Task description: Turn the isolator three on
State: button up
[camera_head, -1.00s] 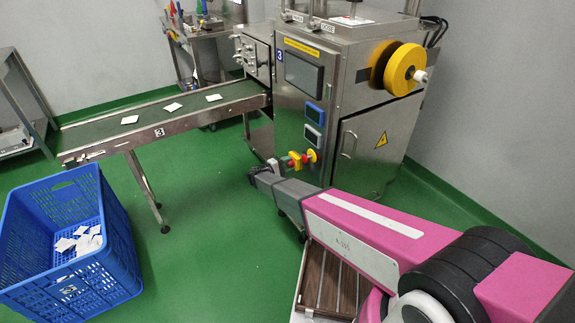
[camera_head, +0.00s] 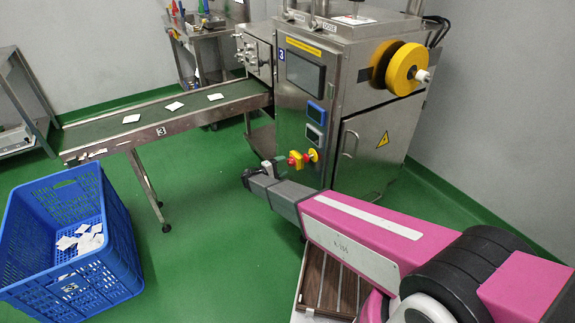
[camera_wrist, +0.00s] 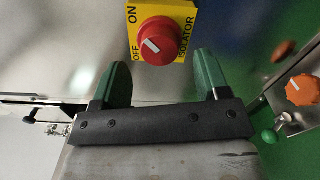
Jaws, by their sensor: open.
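The isolator is a red knob (camera_wrist: 157,42) with a white mark on a yellow plate (camera_wrist: 181,12) lettered ON, OFF and ISOLATOR. The mark lies left of the knob's middle, near OFF. In the head view the isolator (camera_head: 296,161) is low on the front of the steel machine (camera_head: 300,100) marked 3. My gripper (camera_wrist: 162,62) is open and empty, its green fingers apart below the knob in the wrist view, not around it. In the head view my gripper (camera_head: 262,171) is just left of and below the isolator.
A conveyor (camera_head: 110,128) with several white packets runs left from the machine. A blue crate (camera_head: 115,240) stands on the floor at left. Green floor is clear between the crate and my arm.

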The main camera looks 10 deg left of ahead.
jog(key=v, duration=0.7)
jog(key=shift+s+a, duration=0.1)
jog(key=shift+s, duration=0.05)
